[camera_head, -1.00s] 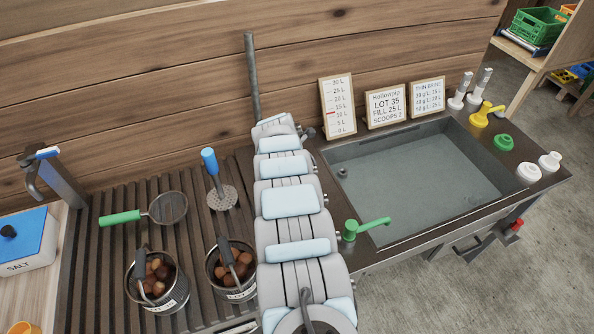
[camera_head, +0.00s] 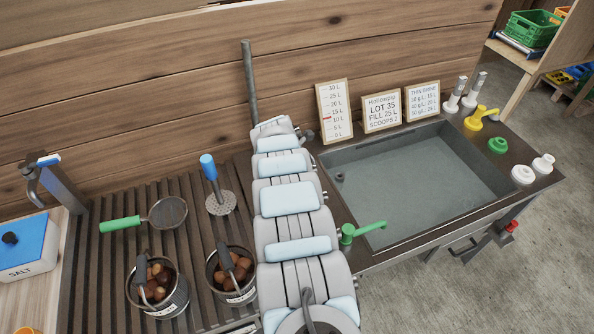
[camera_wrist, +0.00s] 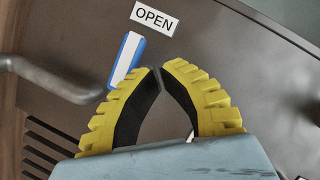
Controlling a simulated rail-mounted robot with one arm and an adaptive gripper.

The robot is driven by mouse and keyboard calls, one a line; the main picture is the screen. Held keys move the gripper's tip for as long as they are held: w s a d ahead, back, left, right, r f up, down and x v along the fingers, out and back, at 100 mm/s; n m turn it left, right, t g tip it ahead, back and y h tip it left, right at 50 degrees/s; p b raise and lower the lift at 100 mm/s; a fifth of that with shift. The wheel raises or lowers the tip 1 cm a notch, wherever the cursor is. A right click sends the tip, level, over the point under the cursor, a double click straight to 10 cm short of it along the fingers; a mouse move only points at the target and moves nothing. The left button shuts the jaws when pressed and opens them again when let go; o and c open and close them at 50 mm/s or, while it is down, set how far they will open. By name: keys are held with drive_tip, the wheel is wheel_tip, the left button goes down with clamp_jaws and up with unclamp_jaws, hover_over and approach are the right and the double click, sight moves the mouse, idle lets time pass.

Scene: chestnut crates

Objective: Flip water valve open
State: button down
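In the wrist view, a blue and white lever (camera_wrist: 126,58) lies on the dark brown counter beside a white label reading OPEN (camera_wrist: 155,18). My gripper (camera_wrist: 160,70) has yellow ribbed fingers with black pads. Its tips are together, with no object visible between them, just to the right of the lever's lower end. I cannot tell whether they touch the lever. In the head view, my gripper and this lever do not show; my arm covers that area.
A grey pipe (camera_wrist: 50,80) is left of the lever. In the head view, the sink basin (camera_head: 345,210) has a green-handled tap (camera_head: 360,231) at its near-left corner. Two buckets of chestnuts (camera_head: 165,303) (camera_head: 237,297), a strainer (camera_head: 167,213) and a blue-handled masher (camera_head: 221,202) stand on the slatted board.

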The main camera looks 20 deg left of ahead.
wheel_tip(320, 180, up, 8)
drive_tip(key=s+d+p, duration=0.2)
drive_tip(key=p, duration=0.5)
drive_tip(key=shift+s+f+p, duration=0.2)
drive_tip(key=shift+f+p, duration=0.05)
drive_tip(key=shift+p, duration=0.05)
